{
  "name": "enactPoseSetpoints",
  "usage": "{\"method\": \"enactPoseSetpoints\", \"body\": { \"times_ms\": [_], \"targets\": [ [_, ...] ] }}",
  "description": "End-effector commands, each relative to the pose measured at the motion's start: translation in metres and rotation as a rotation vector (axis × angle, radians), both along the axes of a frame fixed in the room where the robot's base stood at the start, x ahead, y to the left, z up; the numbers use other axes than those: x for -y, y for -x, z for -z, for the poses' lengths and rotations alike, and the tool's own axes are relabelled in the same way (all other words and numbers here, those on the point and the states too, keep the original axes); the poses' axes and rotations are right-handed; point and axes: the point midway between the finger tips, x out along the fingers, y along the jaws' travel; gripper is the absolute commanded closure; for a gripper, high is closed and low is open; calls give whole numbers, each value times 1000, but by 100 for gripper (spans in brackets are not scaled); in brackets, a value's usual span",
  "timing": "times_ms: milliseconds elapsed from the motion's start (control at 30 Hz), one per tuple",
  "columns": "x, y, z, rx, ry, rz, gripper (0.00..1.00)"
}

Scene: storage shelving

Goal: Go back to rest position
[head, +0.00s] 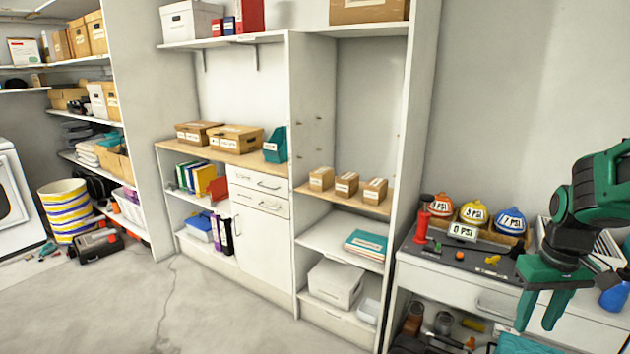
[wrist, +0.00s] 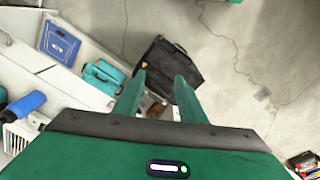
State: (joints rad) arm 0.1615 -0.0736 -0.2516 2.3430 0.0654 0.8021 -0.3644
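My gripper (head: 541,307) hangs at the right of the head view, pointing down, in front of the white workbench with drawers (head: 520,295). In the wrist view its two green fingers (wrist: 158,92) stand apart with nothing held between them. A black case (wrist: 168,65) lies on the floor beyond the fingertips in the wrist view. My green and dark arm comes in from the right edge of the head view.
White shelving (head: 291,190) with boxes and folders fills the middle. A striped basket (head: 68,212) and a toolbox (head: 96,243) stand at left. The concrete floor (head: 150,310) in front is clear.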

Motion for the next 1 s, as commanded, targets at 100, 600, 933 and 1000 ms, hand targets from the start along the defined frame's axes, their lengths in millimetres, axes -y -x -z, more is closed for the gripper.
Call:
{"method": "enactPoseSetpoints", "body": {
  "times_ms": [100, 600, 933, 1000],
  "targets": [
    [-11, 41, -16, 0, -18, 109, 63],
    [-46, 161, -34, -30, -67, 449, 63],
    [-47, 164, -34, -33, -67, 460, 63],
    [-47, 164, -34, -33, -67, 460, 63]
  ]
}}
